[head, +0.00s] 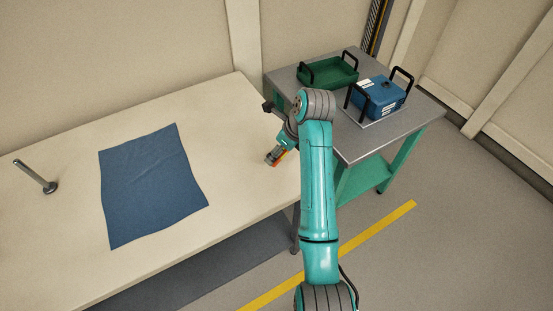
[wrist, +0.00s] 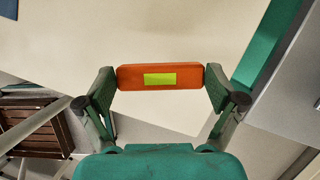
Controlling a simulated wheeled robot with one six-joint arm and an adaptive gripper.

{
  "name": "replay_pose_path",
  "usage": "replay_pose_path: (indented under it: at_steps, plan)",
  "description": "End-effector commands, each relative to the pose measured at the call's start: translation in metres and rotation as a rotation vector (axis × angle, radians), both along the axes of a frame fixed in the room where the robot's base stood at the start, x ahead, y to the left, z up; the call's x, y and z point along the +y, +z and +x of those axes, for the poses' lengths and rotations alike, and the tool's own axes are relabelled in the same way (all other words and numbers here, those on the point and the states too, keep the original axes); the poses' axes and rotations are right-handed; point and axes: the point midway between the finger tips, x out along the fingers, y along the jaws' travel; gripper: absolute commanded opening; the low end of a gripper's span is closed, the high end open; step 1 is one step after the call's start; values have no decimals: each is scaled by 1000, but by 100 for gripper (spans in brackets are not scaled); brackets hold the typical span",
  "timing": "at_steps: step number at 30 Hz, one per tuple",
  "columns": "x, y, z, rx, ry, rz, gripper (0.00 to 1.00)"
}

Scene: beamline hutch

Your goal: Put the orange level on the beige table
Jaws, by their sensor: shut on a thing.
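The orange level (wrist: 129,77), with a yellow-green patch on its face, is held between the two fingertips of my gripper (wrist: 160,80) in the wrist view. In the head view my gripper (head: 274,156) is near the right end of the beige table (head: 240,120), with a little of the orange level showing at its tip. My gripper is shut on the level. The beige table (wrist: 180,30) fills the upper part of the wrist view behind the level. I cannot tell whether the level touches the tabletop.
A blue cloth (head: 150,185) lies on the beige table, with a metal post on a round base (head: 38,178) to its left. A grey-topped cart (head: 385,137) at the right holds a green tray (head: 330,74) and a blue case (head: 379,97). The tabletop between cloth and gripper is clear.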

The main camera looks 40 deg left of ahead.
Motion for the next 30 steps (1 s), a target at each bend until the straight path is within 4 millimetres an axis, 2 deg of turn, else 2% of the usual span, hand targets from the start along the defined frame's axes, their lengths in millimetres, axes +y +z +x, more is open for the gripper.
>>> replay_pose_path:
  at_steps: [5,14,26,27,30]
  plan:
    - [0,-15,0,0,0,0,57]
    - [0,-56,0,2,0,-1,57]
    - [0,-61,0,0,0,1,57]
    - [0,-61,0,-1,0,1,100]
    - [0,-61,0,-1,0,1,100]
